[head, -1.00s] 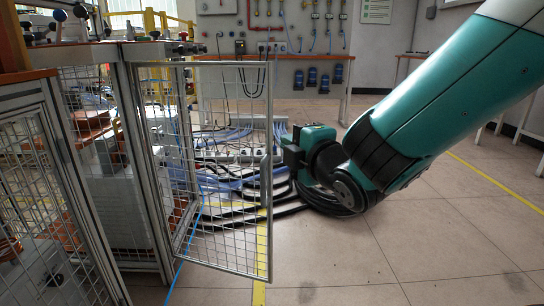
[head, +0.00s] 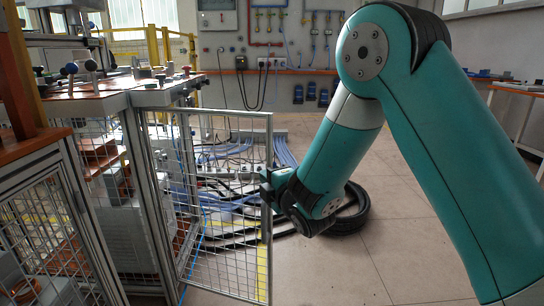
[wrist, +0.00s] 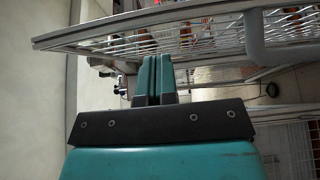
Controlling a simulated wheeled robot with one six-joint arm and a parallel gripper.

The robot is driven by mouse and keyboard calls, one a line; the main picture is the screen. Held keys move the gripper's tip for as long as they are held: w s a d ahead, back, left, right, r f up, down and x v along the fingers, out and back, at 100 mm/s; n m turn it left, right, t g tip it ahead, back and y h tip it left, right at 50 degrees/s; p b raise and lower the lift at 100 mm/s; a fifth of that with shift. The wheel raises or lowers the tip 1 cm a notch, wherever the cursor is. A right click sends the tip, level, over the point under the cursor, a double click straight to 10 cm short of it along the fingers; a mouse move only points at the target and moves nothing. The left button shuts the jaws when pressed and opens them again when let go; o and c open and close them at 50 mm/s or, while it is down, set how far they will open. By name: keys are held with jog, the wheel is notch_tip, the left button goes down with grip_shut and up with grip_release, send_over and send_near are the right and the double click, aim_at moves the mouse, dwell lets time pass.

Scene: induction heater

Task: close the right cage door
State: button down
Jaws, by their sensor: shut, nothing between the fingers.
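The right cage door (head: 222,110) is a wire-mesh panel in a grey metal frame. It stands open in the head view, swung out from the cage post on its left. My gripper (head: 265,188) is at the door's free right edge, about halfway up. It overlaps the edge in the picture; I cannot tell if it touches. The door's handle is not clear behind my gripper. In the wrist view my gripper's two fingers (wrist: 153,70) are together and empty, and their tips point toward the door frame (wrist: 110,37) and mesh.
The cage bench (head: 150,97) with knobs on top stands on the left. Cables (head: 235,160) and a black hose coil (head: 350,212) lie on the floor behind the door.

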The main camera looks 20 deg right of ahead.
jog(key=shift+w+d+f, duration=0.2)
jog(key=shift+w+d, duration=0.35)
jog(key=shift+w+d+b, duration=0.2)
jog(key=shift+w+b, duration=0.15)
jog(key=shift+b, duration=0.25)
jog(key=shift+w+d+r, duration=0.15)
jog(key=shift+w, duration=0.05)
jog(key=shift+w+b, duration=0.15)
jog(key=shift+b, duration=0.15)
